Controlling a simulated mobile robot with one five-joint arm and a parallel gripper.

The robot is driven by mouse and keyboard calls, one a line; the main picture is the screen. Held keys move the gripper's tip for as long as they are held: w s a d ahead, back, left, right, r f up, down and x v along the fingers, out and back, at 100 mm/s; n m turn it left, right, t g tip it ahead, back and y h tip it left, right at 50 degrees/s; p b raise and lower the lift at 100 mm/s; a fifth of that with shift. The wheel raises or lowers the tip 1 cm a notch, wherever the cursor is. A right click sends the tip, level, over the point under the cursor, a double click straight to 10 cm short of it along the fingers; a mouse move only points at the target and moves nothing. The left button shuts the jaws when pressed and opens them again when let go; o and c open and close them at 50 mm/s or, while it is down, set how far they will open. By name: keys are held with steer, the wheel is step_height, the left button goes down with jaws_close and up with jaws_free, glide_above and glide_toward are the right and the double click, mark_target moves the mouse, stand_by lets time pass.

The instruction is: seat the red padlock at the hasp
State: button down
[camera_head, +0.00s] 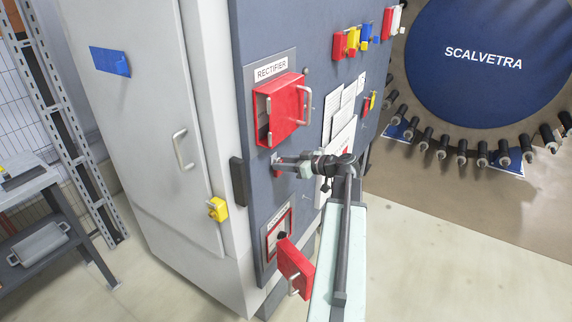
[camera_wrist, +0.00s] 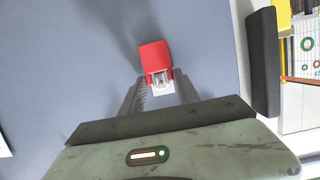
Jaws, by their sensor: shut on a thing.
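The red padlock (camera_wrist: 154,57) is in the fingers of my gripper (camera_wrist: 162,84) in the wrist view, its red body showing beyond the fingertips and grey metal between them. In the head view my gripper (camera_head: 284,162) is in front of the dark blue panel, just below the red rectifier box. Only a little of the red padlock (camera_head: 278,173) shows there, below the fingers. I cannot make out the hasp clearly, nor whether the padlock touches the panel.
The red rectifier box (camera_head: 279,110) has a handle jutting out above my gripper. A red hinged cover (camera_head: 295,262) stands open below. Coloured padlocks (camera_head: 352,41) hang at the panel's upper right. A yellow padlock (camera_head: 218,209) is on the grey cabinet (camera_head: 150,120). Papers hang right.

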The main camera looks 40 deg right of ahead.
steer(key=shift+w, duration=0.2)
steer(key=c, duration=0.8)
jaws_free()
steer(key=shift+s, duration=0.1)
steer(key=p+v, duration=0.2)
steer(key=v, duration=0.5)
steer(key=shift+s+r, duration=0.15)
steer(key=shift+s, duration=0.15)
